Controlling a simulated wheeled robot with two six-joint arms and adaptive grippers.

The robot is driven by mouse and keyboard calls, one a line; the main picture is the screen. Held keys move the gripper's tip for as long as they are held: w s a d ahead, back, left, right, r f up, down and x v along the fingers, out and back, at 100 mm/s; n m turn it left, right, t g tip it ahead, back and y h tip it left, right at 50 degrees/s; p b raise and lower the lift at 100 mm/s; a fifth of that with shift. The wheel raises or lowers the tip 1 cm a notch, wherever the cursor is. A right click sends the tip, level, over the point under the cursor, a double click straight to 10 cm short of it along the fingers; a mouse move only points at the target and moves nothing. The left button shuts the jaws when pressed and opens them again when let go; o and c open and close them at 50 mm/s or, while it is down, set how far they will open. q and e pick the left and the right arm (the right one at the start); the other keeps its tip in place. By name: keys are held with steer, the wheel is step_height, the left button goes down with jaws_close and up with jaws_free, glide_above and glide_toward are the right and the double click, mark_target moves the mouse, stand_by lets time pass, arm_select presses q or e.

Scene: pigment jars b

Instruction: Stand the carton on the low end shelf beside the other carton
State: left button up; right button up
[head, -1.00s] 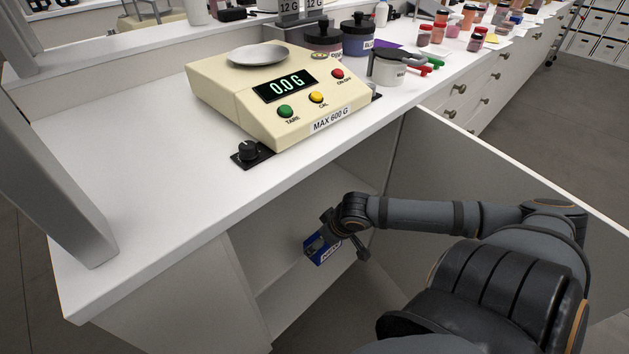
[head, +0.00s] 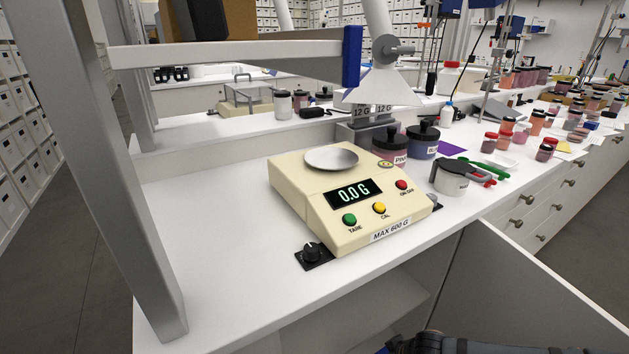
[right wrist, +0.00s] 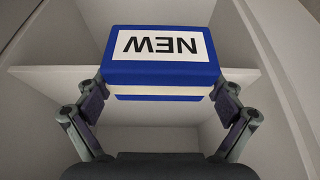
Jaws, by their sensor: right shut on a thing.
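The carton (right wrist: 160,72) is blue with a white label reading NEW, upside down in the right wrist view. My right gripper (right wrist: 162,92) is shut on it, with a finger on each side. Behind it are the pale walls and a shelf board of the open cabinet under the counter. In the head view only a strip of my right arm shows at the bottom edge. A low shelf (head: 250,54) stands above the counter's left end. My left gripper is out of view.
A cream scale (head: 350,200) reading 0.0 G stands on the counter, with dark-lidded jars behind it. A grey post (head: 110,170) rises at the counter's left end. The cabinet door (head: 520,300) is open at lower right. Bare counter lies left of the scale.

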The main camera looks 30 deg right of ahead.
arm_select(q)
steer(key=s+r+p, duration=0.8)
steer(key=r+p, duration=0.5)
steer(key=p, duration=0.5)
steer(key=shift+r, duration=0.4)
arm_select(e)
step_height(320, 180, up, 18)
